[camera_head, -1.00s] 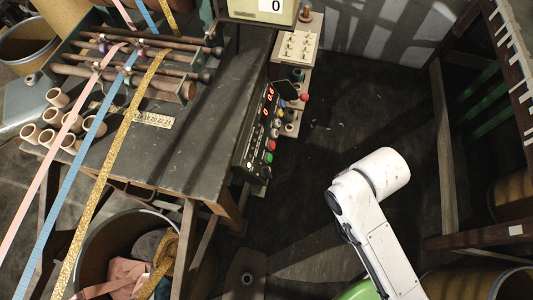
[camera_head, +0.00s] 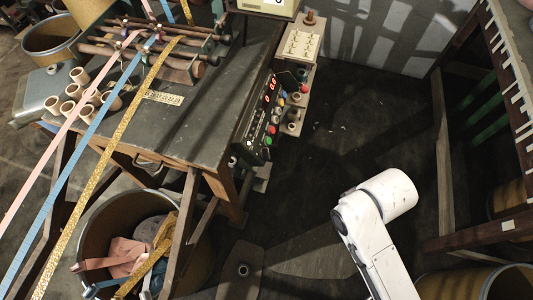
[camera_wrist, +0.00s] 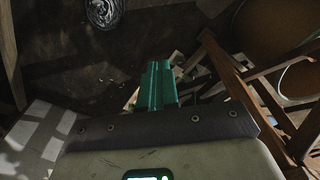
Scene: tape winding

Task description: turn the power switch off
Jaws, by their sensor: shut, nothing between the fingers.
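The dark control panel (camera_head: 257,122) on the right side of the workbench has a lit red display (camera_head: 270,92). Below and beside it are several small knobs and buttons, among them a red button (camera_head: 271,129) and a green button (camera_head: 267,141). I cannot tell which control is the power switch, or its position. My gripper (camera_wrist: 157,84) shows in the wrist view as teal fingers, shut and empty, pointing over the dark floor. In the head view my white arm is at lower right, apart from the panel; the gripper does not show there.
The workbench (camera_head: 215,125) carries rollers and pink, blue and gold tapes. A bin (camera_head: 100,220) with tape scraps stands under its front. A narrow stand (camera_head: 299,45) is behind the panel. A wooden frame (camera_head: 443,150) stands at right. The floor between is mostly clear.

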